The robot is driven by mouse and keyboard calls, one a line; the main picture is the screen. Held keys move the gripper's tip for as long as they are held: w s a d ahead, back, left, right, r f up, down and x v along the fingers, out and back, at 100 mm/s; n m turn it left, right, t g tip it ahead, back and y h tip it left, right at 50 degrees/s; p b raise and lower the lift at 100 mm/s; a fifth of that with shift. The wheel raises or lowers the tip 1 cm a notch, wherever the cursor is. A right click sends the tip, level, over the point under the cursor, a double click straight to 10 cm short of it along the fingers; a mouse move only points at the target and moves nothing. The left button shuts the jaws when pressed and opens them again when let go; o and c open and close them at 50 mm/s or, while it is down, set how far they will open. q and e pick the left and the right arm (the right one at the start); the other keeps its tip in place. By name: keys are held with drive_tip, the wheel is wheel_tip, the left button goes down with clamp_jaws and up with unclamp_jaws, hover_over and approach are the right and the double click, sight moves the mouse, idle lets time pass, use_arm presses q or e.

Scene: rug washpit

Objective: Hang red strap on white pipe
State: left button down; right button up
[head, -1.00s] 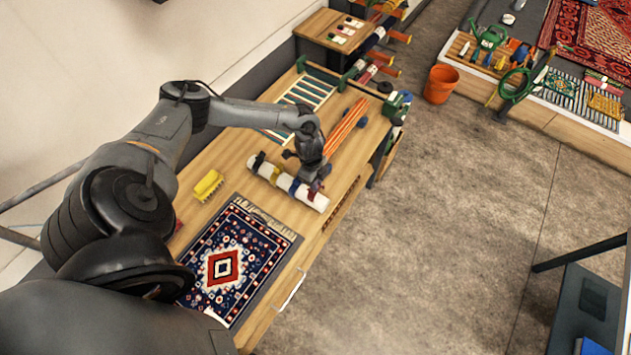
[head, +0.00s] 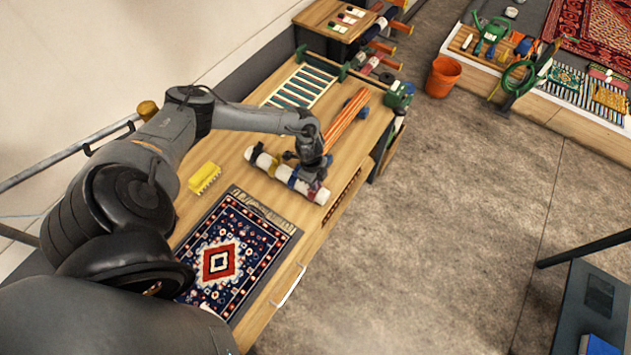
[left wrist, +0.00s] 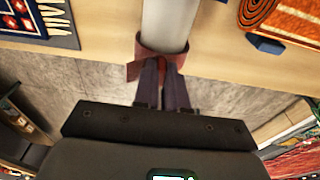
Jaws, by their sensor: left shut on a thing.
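The white pipe (head: 322,197) lies slantwise on the wooden bench, with blue and yellow bands around it. In the left wrist view the pipe (left wrist: 165,22) comes down from the top. The red strap (left wrist: 146,48) sits around its near end, with flaps hanging at the sides; the underside is hidden. In the head view the red strap (head: 313,189) shows small near the pipe's right end, partly covered by my gripper. My left gripper (head: 316,182) is at that end. Its fingers (left wrist: 164,72) are shut on the strap just beyond the pipe's end. My right gripper is out of view.
A patterned rug (head: 240,250) and a yellow brush (head: 204,178) lie on the bench. An orange striped roll (head: 346,118) lies beyond the pipe, near a slatted rack (head: 300,86). The floor (head: 430,220) right of the bench is open. An orange bucket (head: 443,76) stands farther back.

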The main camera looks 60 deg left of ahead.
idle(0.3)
use_arm(q)
drive_tip(key=c, duration=1.1)
unclamp_jaws()
